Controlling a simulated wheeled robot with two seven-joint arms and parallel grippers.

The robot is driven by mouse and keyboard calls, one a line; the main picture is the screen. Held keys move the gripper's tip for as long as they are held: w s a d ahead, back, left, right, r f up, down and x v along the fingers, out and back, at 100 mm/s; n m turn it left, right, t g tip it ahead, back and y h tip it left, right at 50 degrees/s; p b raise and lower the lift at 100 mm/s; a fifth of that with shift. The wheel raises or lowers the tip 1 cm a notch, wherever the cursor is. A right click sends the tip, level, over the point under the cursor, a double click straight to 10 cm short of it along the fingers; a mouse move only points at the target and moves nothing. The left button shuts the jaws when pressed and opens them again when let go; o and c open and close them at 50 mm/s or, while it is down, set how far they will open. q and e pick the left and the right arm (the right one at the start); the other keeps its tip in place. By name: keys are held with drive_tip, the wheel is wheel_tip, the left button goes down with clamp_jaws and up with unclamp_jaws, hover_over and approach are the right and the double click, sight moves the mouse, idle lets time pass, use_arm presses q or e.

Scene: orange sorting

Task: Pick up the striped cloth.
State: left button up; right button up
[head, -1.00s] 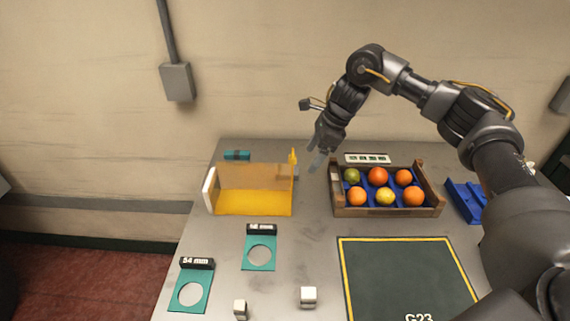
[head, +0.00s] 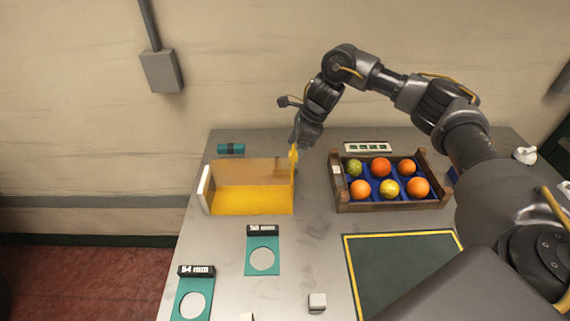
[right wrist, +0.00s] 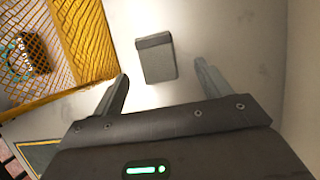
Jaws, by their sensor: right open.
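No stripes are clear enough for me to name the striped cloth with certainty. A small crumpled white thing (head: 525,155) at the table's far right looks like cloth, but its pattern is too small to tell. A teal roll-like thing with a dark band (head: 231,149) lies behind the yellow bin. My right gripper (head: 297,147) is beside the bin's right end, far from the white thing. In the right wrist view, my right gripper (right wrist: 161,72) is open and empty, with a grey block with a darker band (right wrist: 156,60) ahead between its fingers. My left gripper is not in view.
The yellow mesh bin (head: 250,201) stands close to my right gripper. A wooden crate of fruit (head: 393,206) is to its right. Teal ring gauges (head: 263,240), a green mat (head: 400,270) and a white cube (head: 317,302) lie nearer. The wall closes the back.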

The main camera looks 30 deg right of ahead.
sight(286, 162)
drive_tip(key=shift+a, duration=0.1)
drive_tip(key=shift+s+a+f, duration=0.1)
drive_tip(key=shift+s, duration=0.05)
drive_tip(key=p+x, duration=0.2)
drive_tip(key=x, duration=0.2)
drive_tip(key=shift+a+f, duration=0.1)
drive_tip(key=shift+f, duration=0.3)
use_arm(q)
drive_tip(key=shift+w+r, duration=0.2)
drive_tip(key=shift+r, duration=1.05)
use_arm(e)
drive_tip(key=c, duration=1.1)
